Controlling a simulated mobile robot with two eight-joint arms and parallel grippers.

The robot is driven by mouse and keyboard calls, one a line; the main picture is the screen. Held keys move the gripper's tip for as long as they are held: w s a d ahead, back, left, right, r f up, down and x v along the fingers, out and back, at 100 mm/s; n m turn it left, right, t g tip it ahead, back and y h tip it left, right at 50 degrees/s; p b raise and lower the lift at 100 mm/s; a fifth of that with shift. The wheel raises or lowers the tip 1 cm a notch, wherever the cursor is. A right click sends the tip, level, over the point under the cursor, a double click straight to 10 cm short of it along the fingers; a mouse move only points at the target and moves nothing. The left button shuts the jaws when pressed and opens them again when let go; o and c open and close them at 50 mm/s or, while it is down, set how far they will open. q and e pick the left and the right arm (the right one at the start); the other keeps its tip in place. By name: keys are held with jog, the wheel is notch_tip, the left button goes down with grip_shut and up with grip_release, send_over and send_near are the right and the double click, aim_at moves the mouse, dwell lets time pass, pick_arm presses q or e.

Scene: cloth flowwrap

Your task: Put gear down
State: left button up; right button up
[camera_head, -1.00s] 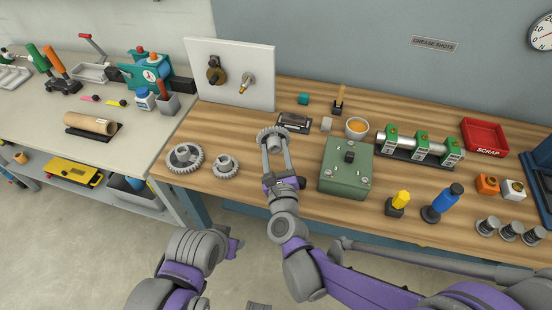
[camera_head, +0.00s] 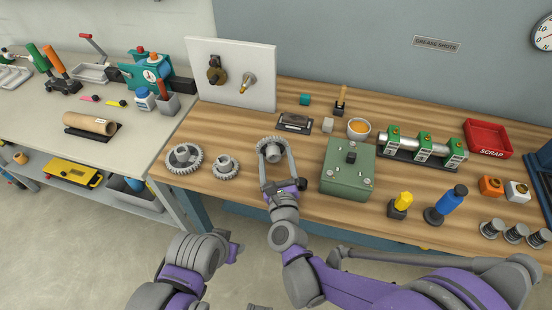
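A grey toothed gear (camera_head: 270,149) with a raised hub is at the front middle of the wooden table, left of the green box. My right gripper (camera_head: 275,156) reaches it from the front, one finger on either side. The fingers stand wide and look open around the gear; any contact is too small to see. The gear appears to rest on the table. A large gear (camera_head: 184,158) and a smaller gear (camera_head: 225,166) lie flat to its left. My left gripper (camera_head: 234,250) is low in front of the table, with its fingers mostly hidden.
The green box (camera_head: 347,172) stands close right of my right gripper. A white board (camera_head: 230,72) with two shafts stands behind. A dark block (camera_head: 294,124) and an orange-filled bowl (camera_head: 358,128) lie behind the gear. A shaft in green supports (camera_head: 421,147) is farther right.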

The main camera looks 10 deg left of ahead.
dwell(0.3)
jog(key=shift+r, duration=0.3)
jog(key=shift+s+d+r+p, duration=0.1)
jog(key=shift+s+p, duration=0.2)
jog(key=shift+s, duration=0.1)
jog(key=v, duration=1.1)
jog(key=shift+b, duration=0.35)
jog(key=shift+s, duration=0.1)
